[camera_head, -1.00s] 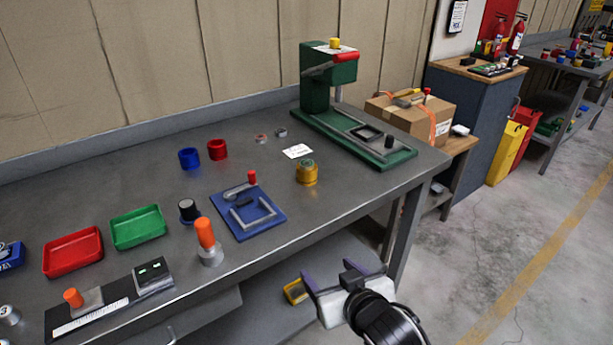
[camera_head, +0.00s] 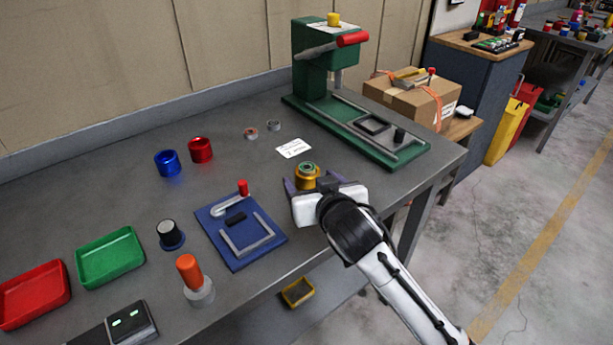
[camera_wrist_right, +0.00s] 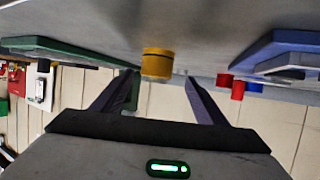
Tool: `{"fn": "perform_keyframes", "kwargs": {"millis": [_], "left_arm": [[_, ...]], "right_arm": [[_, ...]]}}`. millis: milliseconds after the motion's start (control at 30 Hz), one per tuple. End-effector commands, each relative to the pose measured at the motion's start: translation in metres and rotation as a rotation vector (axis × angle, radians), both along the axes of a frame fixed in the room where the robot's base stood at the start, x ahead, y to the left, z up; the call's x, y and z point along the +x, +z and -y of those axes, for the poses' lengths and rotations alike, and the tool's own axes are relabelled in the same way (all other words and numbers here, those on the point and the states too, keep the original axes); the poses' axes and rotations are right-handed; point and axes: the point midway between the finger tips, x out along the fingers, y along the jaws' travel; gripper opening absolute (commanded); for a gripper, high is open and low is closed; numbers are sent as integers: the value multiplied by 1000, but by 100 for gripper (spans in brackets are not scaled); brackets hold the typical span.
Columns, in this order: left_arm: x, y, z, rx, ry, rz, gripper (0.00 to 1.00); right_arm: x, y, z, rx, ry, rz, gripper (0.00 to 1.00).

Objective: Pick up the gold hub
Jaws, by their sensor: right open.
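The gold hub (camera_head: 306,176) stands on the grey workbench near its front edge, with a greenish ring at its top. My right gripper (camera_head: 310,181) is at the hub, coming from the front edge, and its body hides the hub's lower front. In the right wrist view the hub (camera_wrist_right: 157,64) shows beyond and between the two open fingers (camera_wrist_right: 158,82), nearer the left one. The fingers look open and empty, with no clear contact on the hub. My left gripper is not in view.
A green press (camera_head: 325,75) stands behind the hub. A blue fixture plate (camera_head: 232,250) lies left of the gripper. A white label (camera_head: 294,148), a red ring (camera_head: 201,150) and a blue ring (camera_head: 167,163) lie farther back. The bench between them is clear.

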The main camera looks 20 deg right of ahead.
Motion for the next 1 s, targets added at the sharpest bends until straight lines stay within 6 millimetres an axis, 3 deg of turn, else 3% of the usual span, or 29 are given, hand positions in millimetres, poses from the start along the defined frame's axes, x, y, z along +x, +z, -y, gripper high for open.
{"fn": "perform_keyframes", "kwargs": {"millis": [500,767,1000], "left_arm": [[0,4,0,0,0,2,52],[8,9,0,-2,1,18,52],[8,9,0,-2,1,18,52]], "right_arm": [[50,-22,9,-2,1,0,66],[53,-24,9,0,1,-1,66],[52,-24,9,0,1,-1,29]]}}
